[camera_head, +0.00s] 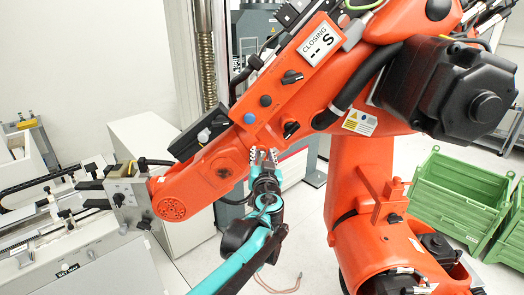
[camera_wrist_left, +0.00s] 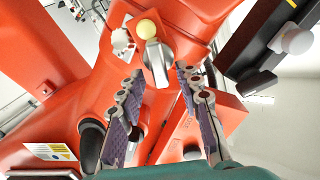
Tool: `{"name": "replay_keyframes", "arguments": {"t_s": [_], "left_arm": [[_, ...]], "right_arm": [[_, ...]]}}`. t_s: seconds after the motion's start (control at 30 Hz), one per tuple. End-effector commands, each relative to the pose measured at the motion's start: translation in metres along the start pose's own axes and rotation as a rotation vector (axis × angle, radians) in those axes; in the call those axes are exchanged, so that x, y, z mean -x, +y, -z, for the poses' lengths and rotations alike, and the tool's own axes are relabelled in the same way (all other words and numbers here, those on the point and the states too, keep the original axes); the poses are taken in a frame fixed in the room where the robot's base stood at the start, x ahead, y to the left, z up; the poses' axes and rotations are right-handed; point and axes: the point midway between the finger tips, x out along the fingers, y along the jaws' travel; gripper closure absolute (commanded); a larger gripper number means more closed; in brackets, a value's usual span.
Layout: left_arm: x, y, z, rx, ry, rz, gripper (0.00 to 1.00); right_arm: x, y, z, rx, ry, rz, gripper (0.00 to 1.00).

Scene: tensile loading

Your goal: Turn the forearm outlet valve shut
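The orange robot forearm (camera_head: 240,135) crosses the head view on a slant. I cannot tell which handle is the outlet valve. My left gripper (camera_head: 263,157) is open and empty just below the forearm, fingers pointing up. In the left wrist view, a grey lever handle (camera_wrist_left: 157,60) lies ahead of and between the open fingertips (camera_wrist_left: 160,78), apparently untouched. A pale yellow round part (camera_wrist_left: 146,28) sits beside it. My right gripper is out of view.
A sign reading "CLOSING -- S" (camera_head: 317,44) is on the forearm. A black motor (camera_head: 470,95) is at right, with green crates (camera_head: 455,195) behind. A grey bench machine (camera_head: 85,265) stands at left. A dark bar (camera_wrist_left: 268,50) is at upper right in the wrist view.

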Motion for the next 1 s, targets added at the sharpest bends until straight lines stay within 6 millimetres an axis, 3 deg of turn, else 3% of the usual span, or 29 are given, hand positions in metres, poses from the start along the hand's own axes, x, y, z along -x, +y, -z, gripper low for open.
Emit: {"name": "replay_keyframes", "arguments": {"t_s": [0.13,0.4,0.43,0.53,0.57,1.0], "left_arm": [[-0.0123,-0.0012,0.0002,0.0,-0.001,0.002,0.66],[-0.0145,-0.0008,-0.0003,0.0,-0.001,0.001,0.66],[-0.0144,-0.0008,-0.0003,0.0,-0.001,0.001,0.68],[-0.0143,-0.0008,-0.0003,0.0,-0.001,0.001,0.95],[-0.0143,-0.0008,-0.0003,0.0,-0.001,0.001,0.99],[-0.0141,0.0008,-0.001,-0.072,-0.001,0.001,0.99]], "right_arm": [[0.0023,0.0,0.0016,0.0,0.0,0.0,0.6],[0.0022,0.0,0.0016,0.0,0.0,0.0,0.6],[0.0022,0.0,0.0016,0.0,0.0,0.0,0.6],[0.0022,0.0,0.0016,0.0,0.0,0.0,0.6],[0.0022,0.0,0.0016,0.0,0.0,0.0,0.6],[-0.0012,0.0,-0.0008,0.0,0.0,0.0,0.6]]}}
